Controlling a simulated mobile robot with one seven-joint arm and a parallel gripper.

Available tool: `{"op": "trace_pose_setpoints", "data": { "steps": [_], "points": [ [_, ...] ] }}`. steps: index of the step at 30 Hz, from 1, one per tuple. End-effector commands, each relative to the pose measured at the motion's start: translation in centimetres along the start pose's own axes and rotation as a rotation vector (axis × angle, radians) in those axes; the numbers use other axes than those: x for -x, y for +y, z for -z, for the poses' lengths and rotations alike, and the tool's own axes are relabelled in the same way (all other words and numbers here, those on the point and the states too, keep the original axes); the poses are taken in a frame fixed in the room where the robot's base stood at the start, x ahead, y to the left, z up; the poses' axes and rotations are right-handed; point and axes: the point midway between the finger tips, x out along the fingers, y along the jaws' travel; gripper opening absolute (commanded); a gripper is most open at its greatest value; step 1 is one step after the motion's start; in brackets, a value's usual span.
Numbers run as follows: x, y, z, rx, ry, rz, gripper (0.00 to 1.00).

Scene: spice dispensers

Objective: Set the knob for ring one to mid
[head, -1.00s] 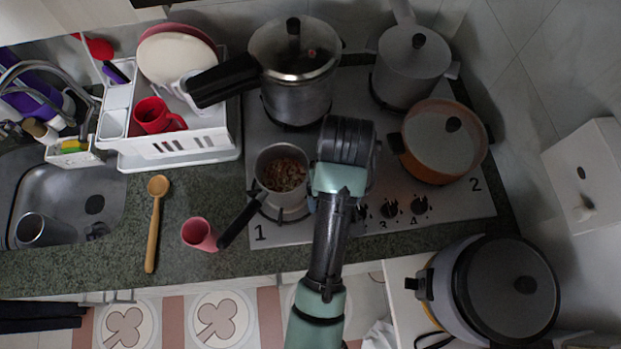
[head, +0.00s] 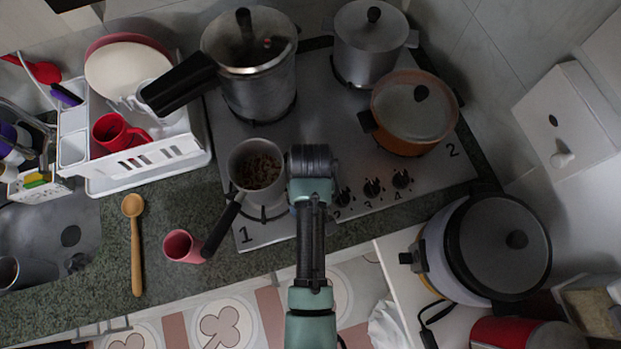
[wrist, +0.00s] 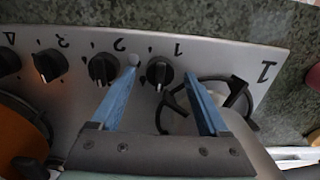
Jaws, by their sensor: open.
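The knob for ring one (wrist: 159,73) is black and round, on the steel stove panel below a "1" mark in the wrist view. My gripper (wrist: 159,76) is open, with one blue finger on each side of this knob in the picture. I cannot tell whether the fingers touch it or hover above it. In the head view my arm hides this knob and the gripper's fingers. Ring one (wrist: 225,98) shows at right in the wrist view, by the large "1". In the head view a small pot of brown pieces (head: 257,170) stands on it.
The knob for ring two (wrist: 102,68) is close beside my left finger; two more knobs lie farther left. A pressure cooker (head: 250,70), a grey pot (head: 368,45) and an orange pan (head: 412,112) occupy the other rings. A pink cup (head: 183,246) stands near the small pot's handle.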

Motion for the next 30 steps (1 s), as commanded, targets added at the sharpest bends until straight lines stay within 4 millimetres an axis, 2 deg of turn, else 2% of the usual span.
{"op": "trace_pose_setpoints", "data": {
  "steps": [11, 24, 30],
  "points": [
    [-0.60, -0.01, -0.01, 0.000, 0.001, 0.000, 0.79],
    [-0.56, -0.01, 0.01, 0.000, 0.001, 0.000, 0.00],
    [-0.51, -0.02, 0.02, -0.007, 0.001, 0.000, 0.00]
  ]
}}
